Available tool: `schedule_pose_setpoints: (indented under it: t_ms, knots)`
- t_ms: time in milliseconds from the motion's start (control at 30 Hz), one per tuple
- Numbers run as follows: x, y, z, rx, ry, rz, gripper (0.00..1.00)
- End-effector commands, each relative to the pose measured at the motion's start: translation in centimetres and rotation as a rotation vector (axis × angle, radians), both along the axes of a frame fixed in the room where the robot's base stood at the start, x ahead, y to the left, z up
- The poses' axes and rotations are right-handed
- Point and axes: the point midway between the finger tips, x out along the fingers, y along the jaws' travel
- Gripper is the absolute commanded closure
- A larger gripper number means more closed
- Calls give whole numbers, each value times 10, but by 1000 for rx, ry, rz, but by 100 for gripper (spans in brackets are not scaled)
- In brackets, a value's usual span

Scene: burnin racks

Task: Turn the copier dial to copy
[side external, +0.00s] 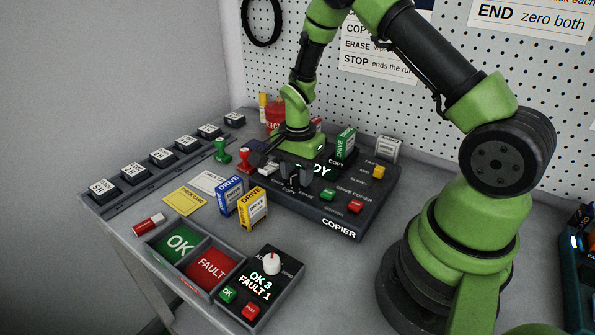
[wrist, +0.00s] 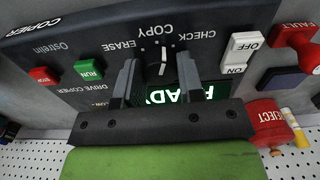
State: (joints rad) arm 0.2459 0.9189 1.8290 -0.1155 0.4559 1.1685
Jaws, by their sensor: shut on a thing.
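The copier (side external: 345,222) is a dark console in the middle of the bench in the side view. Its dial (wrist: 158,62) shows in the wrist view between my fingers, with the labels ERASE, COPY and CHECK around it. The dial's white mark points roughly toward COPY; its exact angle is hard to read. My gripper (wrist: 156,66) is shut on the dial, a finger on each side. In the side view my gripper (side external: 293,182) is low over the copier and hides the dial. The display (wrist: 180,94) reads READY, partly hidden by a finger.
A green drive (side external: 346,142) and a grey one (side external: 388,148) stand at the copier's back. Blue (side external: 229,195) and yellow (side external: 252,208) drives stand in front. OK (side external: 180,243) and FAULT (side external: 212,265) trays lie nearer. Green (wrist: 88,69) and red (wrist: 43,75) buttons and an ON/OFF switch (wrist: 240,52) flank the dial.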

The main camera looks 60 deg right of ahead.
Motion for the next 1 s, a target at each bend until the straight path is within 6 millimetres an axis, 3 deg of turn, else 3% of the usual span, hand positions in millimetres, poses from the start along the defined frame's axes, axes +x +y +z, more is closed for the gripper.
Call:
schedule_pose_setpoints:
  t_ms: [400, 1000]
  knots:
    - [0, -1, 0, -1, -1, 272, 88]
    - [0, -1, 0, -1, -2, 353, 88]
